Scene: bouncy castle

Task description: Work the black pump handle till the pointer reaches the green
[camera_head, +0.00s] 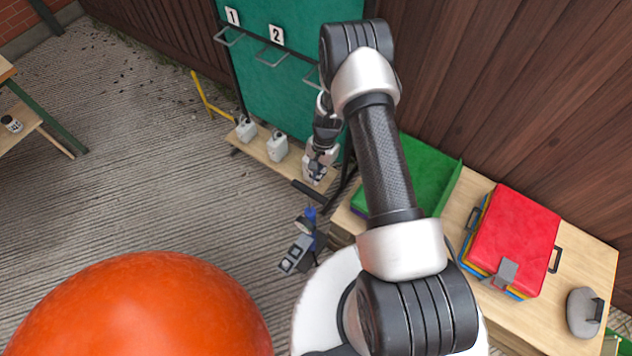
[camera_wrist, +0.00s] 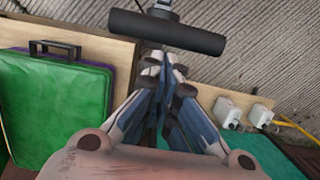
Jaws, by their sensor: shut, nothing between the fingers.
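The black pump handle is a T-shaped crossbar (camera_head: 309,193) over a blue pump body (camera_head: 309,215) standing on the paving. In the wrist view the handle (camera_wrist: 166,32) lies across the top, just beyond my fingertips, with a metal rod behind it. My gripper (camera_head: 315,178) is shut and empty, pointing down close to the bar; its closed fingers (camera_wrist: 165,66) do not hold it. I cannot tell whether they touch it. A round gauge-like face (camera_head: 304,226) sits at the pump; its pointer and any green zone are too small to read.
A wooden bench (camera_head: 585,250) at the right carries a red case (camera_head: 515,240) and a grey object (camera_head: 583,312). A green case (camera_wrist: 55,120) lies beside my gripper. White boxes (camera_head: 277,147) stand by the green board (camera_head: 280,85). A large orange shape (camera_head: 140,310) fills the lower left.

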